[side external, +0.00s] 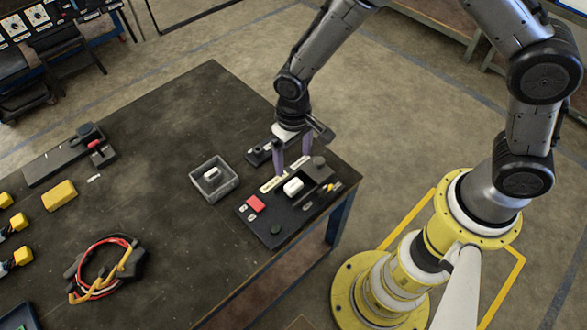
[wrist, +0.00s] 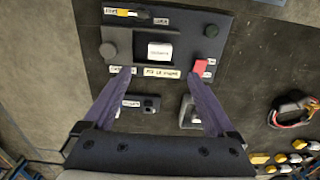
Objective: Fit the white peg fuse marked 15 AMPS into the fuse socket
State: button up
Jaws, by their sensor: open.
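A white block (side external: 293,187) with small dark lettering sits on the black panel (side external: 270,232); in the wrist view the block (wrist: 159,51) lies in a dark recess, and its lettering is too small to read. A second white piece (side external: 212,174) lies in a grey open tray (side external: 233,181), partly visible in the wrist view. I cannot tell which white piece is marked 15 AMPS, and no empty fuse socket is clearly visible. My gripper (side external: 294,168) is open and empty, its purple fingers over the panel's edge; in the wrist view its fingertips (wrist: 162,76) stand apart, short of the block.
The panel carries a red square (side external: 256,203), a round black knob (side external: 319,163) and white labels. A black device (side external: 258,155) lies behind it. Coiled wires (side external: 97,290) and yellow blocks (side external: 59,195) lie to the left. The table's middle is clear.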

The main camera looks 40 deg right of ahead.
jog(key=shift+r, duration=1.4)
jog(key=s+d+r+m+t, duration=0.15)
jog(key=d+r, duration=0.35)
jog(key=r, duration=0.6)
jog(key=d+r+m+t, duration=0.1)
jog(key=d+r+t, duration=0.3)
jog(key=r, duration=0.6)
jog(key=s+d+r, duration=0.6)
jog(key=s, duration=0.2)
jog(key=s+d+f+n, duration=0.1)
jog(key=s+f+n, duration=0.1)
jog(key=s, duration=0.8)
jog(key=shift+d+f, duration=0.15)
jog(key=shift+f, duration=0.65)
